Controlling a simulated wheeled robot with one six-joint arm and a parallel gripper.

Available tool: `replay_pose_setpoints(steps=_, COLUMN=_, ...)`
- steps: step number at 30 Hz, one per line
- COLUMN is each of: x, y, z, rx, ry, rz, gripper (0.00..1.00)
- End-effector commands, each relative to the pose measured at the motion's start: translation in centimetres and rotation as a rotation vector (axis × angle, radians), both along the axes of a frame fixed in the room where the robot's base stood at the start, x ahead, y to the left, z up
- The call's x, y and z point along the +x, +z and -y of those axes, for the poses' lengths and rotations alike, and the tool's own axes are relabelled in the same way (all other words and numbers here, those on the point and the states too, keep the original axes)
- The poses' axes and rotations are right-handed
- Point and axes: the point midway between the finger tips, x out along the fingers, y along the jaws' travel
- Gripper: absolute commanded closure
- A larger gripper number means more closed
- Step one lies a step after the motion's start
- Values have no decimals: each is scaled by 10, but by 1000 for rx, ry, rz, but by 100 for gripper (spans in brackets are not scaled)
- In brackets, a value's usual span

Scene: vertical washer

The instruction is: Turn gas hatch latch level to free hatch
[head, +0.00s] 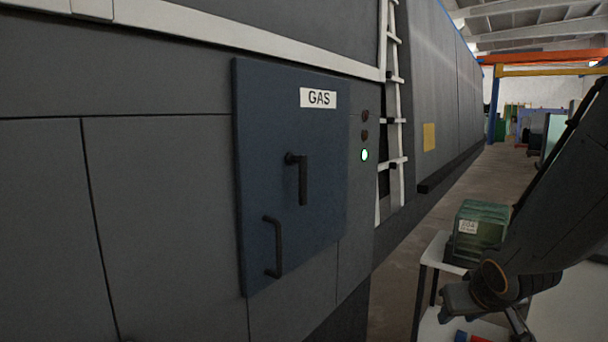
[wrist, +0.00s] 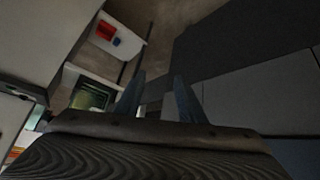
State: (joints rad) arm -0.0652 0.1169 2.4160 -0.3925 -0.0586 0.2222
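The gas hatch (head: 325,190) is a dark blue panel with a white "GAS" label, on the grey machine wall in the head view. It looks closed. Its black latch lever (head: 302,183) hangs straight down from a pivot at its upper left. A black fixed pull handle (head: 278,247) sits lower left on the hatch. My gripper (wrist: 158,80) shows in the wrist view with its two fingers apart and nothing between them. In the head view my arm is at the right, well away from the hatch. The latch cannot be made out in the wrist view.
Right of the hatch are a lit green lamp (head: 364,155) and two dark ones, then a white ladder (head: 391,120). A white table (head: 437,249) with a green crate (head: 478,232) stands near my arm. Floor between table and machine is clear.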

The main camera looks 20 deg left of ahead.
Motion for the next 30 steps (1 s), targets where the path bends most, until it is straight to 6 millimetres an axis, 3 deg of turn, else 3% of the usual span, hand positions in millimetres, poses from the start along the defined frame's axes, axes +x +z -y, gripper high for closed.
replay_pose_setpoints(steps=1, x=26, y=26, z=-22, rx=24, ry=67, rz=102, gripper=64)
replay_pose_setpoints(steps=3, x=56, y=61, z=-56, rx=79, ry=169, rz=240, gripper=64)
replay_pose_setpoints(steps=6, x=80, y=111, z=-114, rx=186, ry=336, rz=409, gripper=64)
replay_pose_setpoints(steps=9, x=83, y=158, z=-169, rx=315, ry=508, rz=536, gripper=64)
replay_pose_setpoints(steps=12, x=69, y=195, z=-215, rx=443, ry=669, rz=614, gripper=64)
replay_pose_setpoints(steps=15, x=50, y=221, z=-246, rx=551, ry=796, rz=652, gripper=64)
replay_pose_setpoints(steps=21, x=26, y=244, z=-272, rx=664, ry=926, rz=673, gripper=64)
replay_pose_setpoints(steps=30, x=36, y=246, z=-307, rx=676, ry=939, rz=672, gripper=64)
